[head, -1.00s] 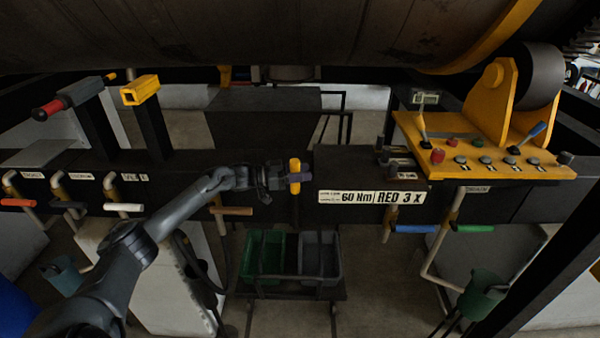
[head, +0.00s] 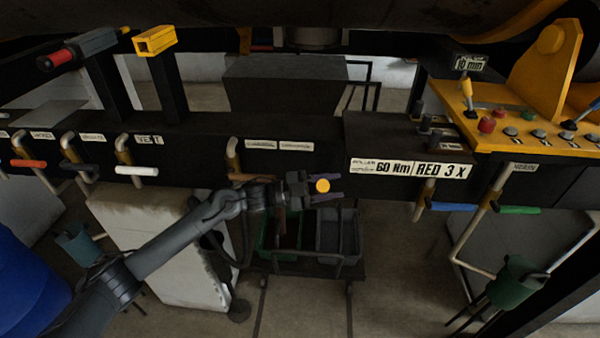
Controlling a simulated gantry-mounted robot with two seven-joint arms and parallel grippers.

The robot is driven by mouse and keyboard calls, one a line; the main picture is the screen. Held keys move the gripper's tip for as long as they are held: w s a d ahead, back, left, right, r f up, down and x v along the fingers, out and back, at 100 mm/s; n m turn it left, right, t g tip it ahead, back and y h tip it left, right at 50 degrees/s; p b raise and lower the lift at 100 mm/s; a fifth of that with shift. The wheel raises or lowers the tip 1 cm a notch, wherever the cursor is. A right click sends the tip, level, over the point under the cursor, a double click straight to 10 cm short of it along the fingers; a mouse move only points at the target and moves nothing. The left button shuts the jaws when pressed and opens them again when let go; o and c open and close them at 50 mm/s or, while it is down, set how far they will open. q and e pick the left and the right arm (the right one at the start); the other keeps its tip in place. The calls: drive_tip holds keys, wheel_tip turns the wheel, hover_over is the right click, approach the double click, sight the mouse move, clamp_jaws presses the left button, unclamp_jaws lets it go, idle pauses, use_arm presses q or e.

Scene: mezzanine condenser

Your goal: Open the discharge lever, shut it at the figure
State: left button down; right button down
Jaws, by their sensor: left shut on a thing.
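The discharge lever appears to be the yellow-ended handle (head: 322,185), seen nearly end-on as a round yellow tip below the black beam. My left gripper (head: 330,187) is shut on it, a dark finger on each side. Its stem and pivot are hidden, so how far it is turned cannot be told. A small display (head: 470,63) at the upper right seems to read "10" with a blurred unit. My right gripper is not in view.
Other levers hang along the beam: orange (head: 28,164), white (head: 136,171), brown, blue (head: 453,207) and green (head: 518,210). Green and grey bins (head: 338,232) stand below the gripper. A yellow control panel (head: 500,118) is at right.

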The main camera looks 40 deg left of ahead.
use_arm(q)
drive_tip(key=shift+s+d+f+m+h+b, duration=0.2)
drive_tip(key=shift+s+d+f+m+b, duration=0.3)
drive_tip(key=shift+s+f+m, duration=0.3)
drive_tip(key=shift+s+d+f+m+h+b, duration=0.2)
drive_tip(key=shift+s+d+f+m+b, duration=0.3)
drive_tip(key=shift+f, duration=0.4)
drive_tip(key=shift+s, duration=0.1)
drive_tip(key=shift+a, duration=0.1)
drive_tip(key=c, duration=0.8)
unclamp_jaws()
drive_tip(key=shift+v, duration=5.4)
drive_tip(key=shift+r, duration=0.1)
